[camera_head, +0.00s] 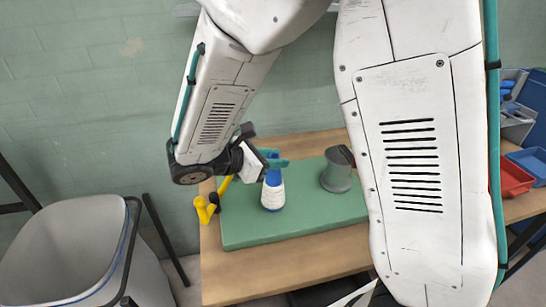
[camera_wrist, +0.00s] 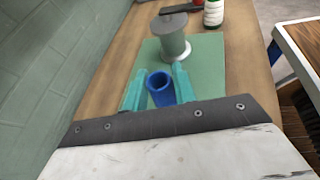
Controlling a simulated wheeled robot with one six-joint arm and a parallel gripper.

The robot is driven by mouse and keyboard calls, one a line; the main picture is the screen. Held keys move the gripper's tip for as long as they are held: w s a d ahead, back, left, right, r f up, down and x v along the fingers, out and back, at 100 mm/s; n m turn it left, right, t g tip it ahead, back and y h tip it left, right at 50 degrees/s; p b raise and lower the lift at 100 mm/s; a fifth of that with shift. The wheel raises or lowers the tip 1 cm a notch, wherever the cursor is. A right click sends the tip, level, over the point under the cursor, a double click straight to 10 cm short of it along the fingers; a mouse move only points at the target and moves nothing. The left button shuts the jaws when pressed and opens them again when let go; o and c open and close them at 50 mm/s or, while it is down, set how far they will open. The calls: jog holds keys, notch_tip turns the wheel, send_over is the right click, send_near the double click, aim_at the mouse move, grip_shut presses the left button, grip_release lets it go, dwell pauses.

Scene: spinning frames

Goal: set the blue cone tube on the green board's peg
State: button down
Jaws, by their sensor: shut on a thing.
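The blue cone tube (camera_head: 272,196), wound with white yarn below its blue top, is upright over the left part of the green board (camera_head: 250,236). In the wrist view its open blue top (camera_wrist: 160,88) is between the two teal fingers of my gripper (camera_wrist: 159,88). My gripper (camera_head: 273,163) is shut on the tube near its top. The green board also shows in the wrist view (camera_wrist: 209,72). No peg shows; whether the tube is around one, or its base touches the board, I cannot tell.
A grey-green spool with a dark top (camera_head: 338,172) stands on the board, right of the tube. Yellow items (camera_head: 205,209) lie at the board's left edge. A grey bin (camera_head: 62,262) stands left of the wooden table (camera_head: 235,287). Red and blue trays (camera_head: 515,178) are far right.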

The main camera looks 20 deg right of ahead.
jog(key=c, duration=1.1)
grip_release()
jog(key=shift+o, duration=0.2)
jog(key=v, duration=0.8)
